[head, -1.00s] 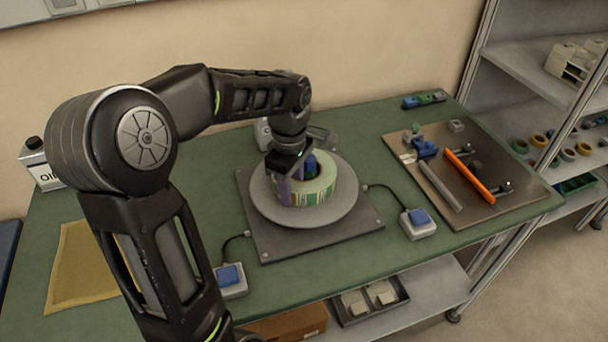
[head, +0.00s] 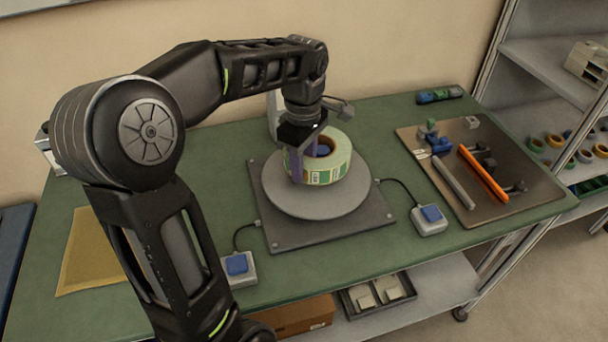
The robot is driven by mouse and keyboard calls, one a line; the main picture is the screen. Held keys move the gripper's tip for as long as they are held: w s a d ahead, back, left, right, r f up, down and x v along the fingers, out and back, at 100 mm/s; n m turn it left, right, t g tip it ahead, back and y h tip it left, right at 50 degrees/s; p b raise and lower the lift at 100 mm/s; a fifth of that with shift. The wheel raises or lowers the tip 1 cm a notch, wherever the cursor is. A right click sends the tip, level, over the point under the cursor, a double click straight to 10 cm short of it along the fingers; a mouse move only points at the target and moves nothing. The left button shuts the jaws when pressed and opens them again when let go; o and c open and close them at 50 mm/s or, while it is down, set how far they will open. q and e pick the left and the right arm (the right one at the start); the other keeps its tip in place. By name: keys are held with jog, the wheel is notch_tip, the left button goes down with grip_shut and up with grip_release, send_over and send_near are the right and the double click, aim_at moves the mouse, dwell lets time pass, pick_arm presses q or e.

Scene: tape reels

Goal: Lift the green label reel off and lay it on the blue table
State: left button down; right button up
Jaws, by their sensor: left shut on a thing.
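The green label reel (head: 338,170), a pale ring with green and white printed labels on its side, is held above the grey turntable disc (head: 290,206). My left gripper (head: 305,158) is shut on the reel's left wall, with one purple finger outside and the other in the bore. My right gripper is out of view.
The turntable base stands on a green bench (head: 370,265). Blue-button boxes (head: 430,220) (head: 237,268) are cabled to it. A brown tray (head: 520,185) holds tools at right, and a yellow mat (head: 90,255) lies at left. A shelf rack (head: 560,70) stands at far right.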

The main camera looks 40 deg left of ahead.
pick_arm(q)
notch_tip(320, 180, up, 6)
jog(key=shift+f, duration=0.15)
dwell(0.6)
